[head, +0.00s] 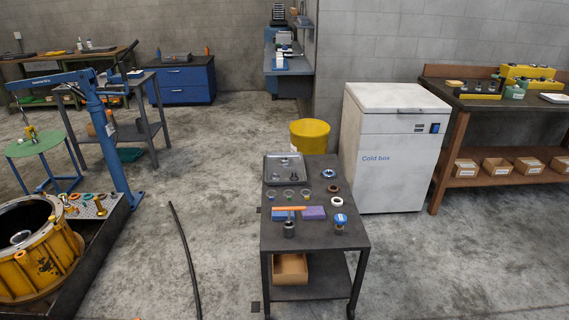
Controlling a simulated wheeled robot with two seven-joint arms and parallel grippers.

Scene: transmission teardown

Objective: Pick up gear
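No part is plainly identifiable as the gear at this size. Candidates are small round parts on the dark cart (310,240) in the middle: a dark ring (328,173), a brownish ring (333,188) and a pale ring (337,201) along its right side. Several smaller coloured rings (289,193) lie in a row to their left. A shallow metal tray (271,177) at the cart's far end holds small metal parts. A yellow housing (48,265) at the far left has a metal round part (20,238) inside. Neither of my grippers is in view.
The cart also carries a blue block (279,216), a purple block (313,213), a dark cylinder (289,229) and a blue-topped part (340,219). A yellow bin (310,137) and white cold box (392,150) stand behind. A black cable (187,255) crosses the otherwise open floor left.

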